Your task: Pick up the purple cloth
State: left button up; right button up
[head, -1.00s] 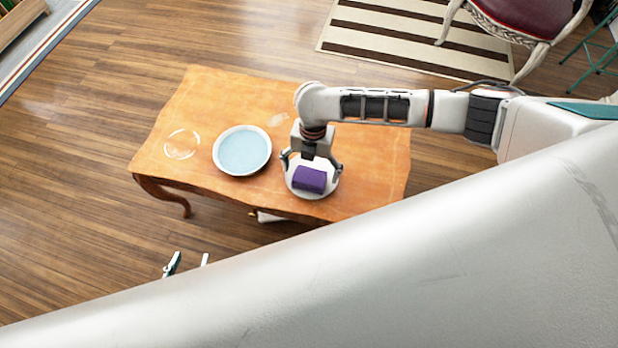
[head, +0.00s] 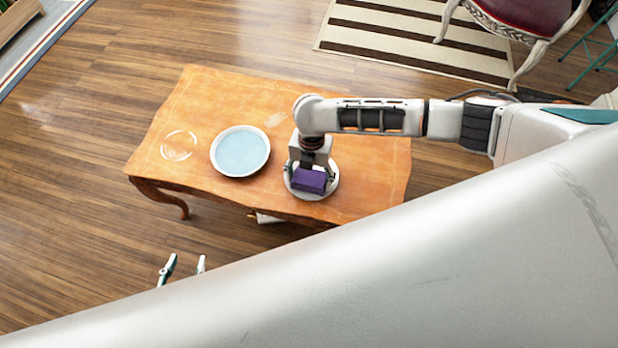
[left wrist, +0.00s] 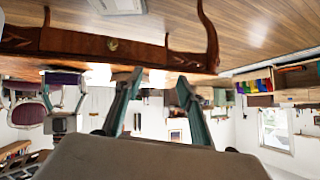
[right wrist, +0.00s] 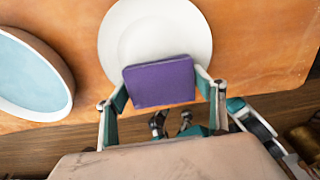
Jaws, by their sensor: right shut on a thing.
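The purple cloth (head: 309,181) is a small folded block over a white plate (head: 333,190) at the table's near right part. My right gripper (head: 310,175) points down with its fingers shut on the cloth's two sides. The right wrist view shows the cloth (right wrist: 160,83) between the fingers, with the plate (right wrist: 150,25) behind it. I cannot tell whether the cloth still touches the plate. My left gripper (head: 184,266) is open and empty, off the table's near left side; its parted fingers also show in the left wrist view (left wrist: 157,85).
A light-blue dish with a white rim (head: 240,151) stands left of the plate on the wooden table (head: 365,165). A clear round glass item (head: 180,146) lies further left. A chair (head: 525,25) stands on a striped rug (head: 385,40) behind.

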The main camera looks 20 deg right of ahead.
aim_at(309, 176)
jog(key=r+p, duration=0.3)
jog(key=r, duration=0.6)
jog(key=shift+w+r, duration=0.1)
jog(key=shift+w, duration=0.1)
pick_arm(q)
jog(key=r+p, duration=0.1)
jog(key=r, duration=0.1)
jog(key=d+r+p, duration=0.1)
jog(key=r+p, duration=0.1)
jog(key=shift+s+d+r, duration=0.15)
jog(key=shift+d+r, duration=0.05)
jog(key=shift+r, duration=0.1)
pick_arm(e)
notch_tip(309, 176, up, 11)
jog(key=shift+s, duration=0.2)
jog(key=shift+o, duration=1)
jog(key=shift+c, duration=0.6)
